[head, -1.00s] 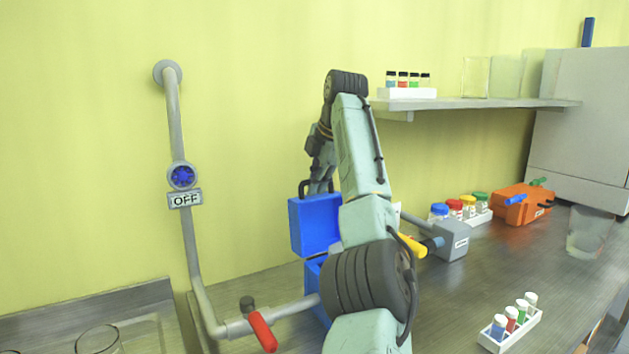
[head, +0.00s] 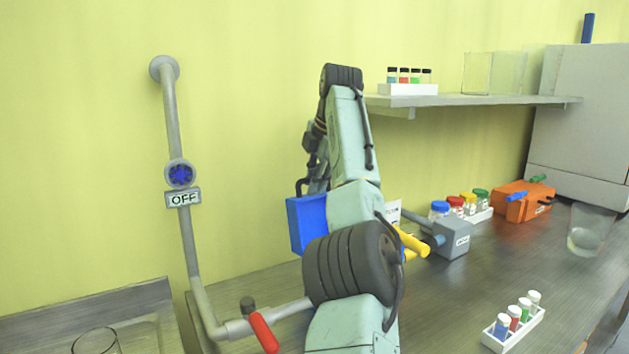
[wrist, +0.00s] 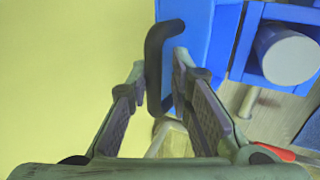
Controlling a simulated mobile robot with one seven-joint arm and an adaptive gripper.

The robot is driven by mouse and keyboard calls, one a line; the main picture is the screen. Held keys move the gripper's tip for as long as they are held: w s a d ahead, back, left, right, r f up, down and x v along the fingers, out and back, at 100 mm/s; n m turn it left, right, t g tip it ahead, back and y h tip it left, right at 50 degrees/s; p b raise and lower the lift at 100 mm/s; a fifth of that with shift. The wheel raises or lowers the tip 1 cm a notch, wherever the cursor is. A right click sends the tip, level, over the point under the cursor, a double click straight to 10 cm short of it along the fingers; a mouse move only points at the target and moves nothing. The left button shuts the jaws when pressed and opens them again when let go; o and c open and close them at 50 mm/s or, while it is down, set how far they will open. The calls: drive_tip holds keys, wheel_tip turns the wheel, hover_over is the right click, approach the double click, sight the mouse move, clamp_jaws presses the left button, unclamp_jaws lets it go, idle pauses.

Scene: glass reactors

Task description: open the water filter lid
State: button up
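The blue water filter lid (head: 307,222) shows left of my arm in the head view, tilted up, with its dark handle (head: 300,186) partly in sight. In the wrist view the lid (wrist: 190,40) stands raised at the top centre. Its black handle (wrist: 157,65) lies between the fingertips of my gripper (wrist: 158,66). My arm hides the box in the head view.
A grey pipe (head: 187,240) with a blue valve, an OFF sign and a red lever (head: 263,333) stands at the left. A grey device with yellow parts (head: 453,240) is right of my arm. A vial rack (head: 520,325) sits at the front right. The wall is close behind.

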drive_tip(key=shift+r, duration=0.1)
drive_tip(key=shift+s+d+r, duration=0.15)
drive_tip(key=shift+s+r, duration=0.05)
drive_tip(key=shift+r, duration=0.35)
drive_tip(key=shift+s+d+r, duration=0.2)
drive_tip(key=shift+d+r, duration=0.25)
drive_tip(key=shift+d, duration=0.25)
drive_tip(key=shift+s+d+f, duration=0.15)
drive_tip(key=shift+s+f, duration=0.1)
drive_tip(key=shift+s, duration=0.2)
drive_tip(key=shift+s+f, duration=0.4)
drive_tip(key=shift+s+d, duration=0.15)
drive_tip(key=shift+s, duration=0.15)
drive_tip(key=s+d, duration=0.5)
drive_tip(key=s, duration=0.2)
drive_tip(key=shift+r, duration=0.1)
